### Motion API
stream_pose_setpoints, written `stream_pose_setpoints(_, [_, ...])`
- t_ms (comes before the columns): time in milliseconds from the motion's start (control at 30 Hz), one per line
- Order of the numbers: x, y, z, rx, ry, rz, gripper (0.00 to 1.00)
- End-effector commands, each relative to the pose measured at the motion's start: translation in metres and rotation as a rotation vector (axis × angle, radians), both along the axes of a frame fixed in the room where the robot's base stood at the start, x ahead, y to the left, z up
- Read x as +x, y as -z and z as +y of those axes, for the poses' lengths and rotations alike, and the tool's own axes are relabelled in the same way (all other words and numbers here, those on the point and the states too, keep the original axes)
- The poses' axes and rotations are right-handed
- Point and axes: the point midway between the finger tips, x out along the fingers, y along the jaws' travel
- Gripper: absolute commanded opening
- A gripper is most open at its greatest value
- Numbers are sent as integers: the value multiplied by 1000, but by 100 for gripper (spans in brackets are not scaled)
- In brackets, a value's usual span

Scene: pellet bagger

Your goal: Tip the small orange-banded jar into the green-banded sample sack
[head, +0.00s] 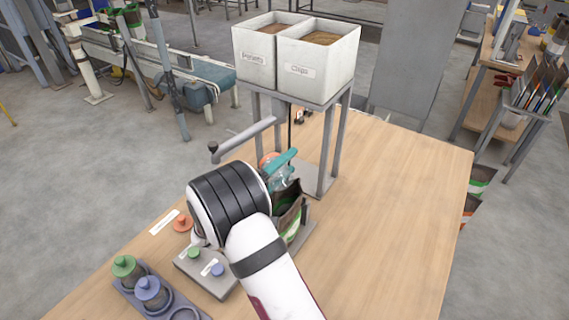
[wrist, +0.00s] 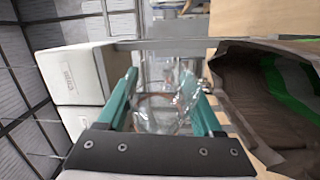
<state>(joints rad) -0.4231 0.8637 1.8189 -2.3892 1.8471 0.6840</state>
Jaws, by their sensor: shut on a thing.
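My gripper (head: 284,163) has teal fingers and is shut on the clear small jar (head: 281,178). A patch of orange shows beside the fingers, likely its band. In the wrist view the see-through jar (wrist: 162,110) sits between both fingers (wrist: 165,95). That view is turned on its side, so the wrist is rolled and the jar looks tilted. Its contents cannot be made out. The brown sack with a green band (head: 290,212) stands open just below the jar, partly hidden by my arm. Its open mouth (wrist: 262,75) is beside the jar in the wrist view.
Two white bins (head: 296,55) stand on a grey frame behind the sack. A grey crank arm (head: 245,138) reaches left of it. An orange lid (head: 182,222) lies at left, near a grey plate with green and blue lids. A rack (head: 150,296) holds lidded jars. The table's right side is clear.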

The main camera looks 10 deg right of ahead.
Motion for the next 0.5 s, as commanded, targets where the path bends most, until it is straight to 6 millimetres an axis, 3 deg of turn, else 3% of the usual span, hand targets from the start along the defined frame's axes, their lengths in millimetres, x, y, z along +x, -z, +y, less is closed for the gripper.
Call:
stream_pose_setpoints(167, [1, -1, -1, -17, 14, 56, 0])
stream_pose_setpoints(400, [9, -3, -1, -154, 31, 583, 0])
stream_pose_setpoints(500, [11, -2, 2, -189, 6, 723, 0])
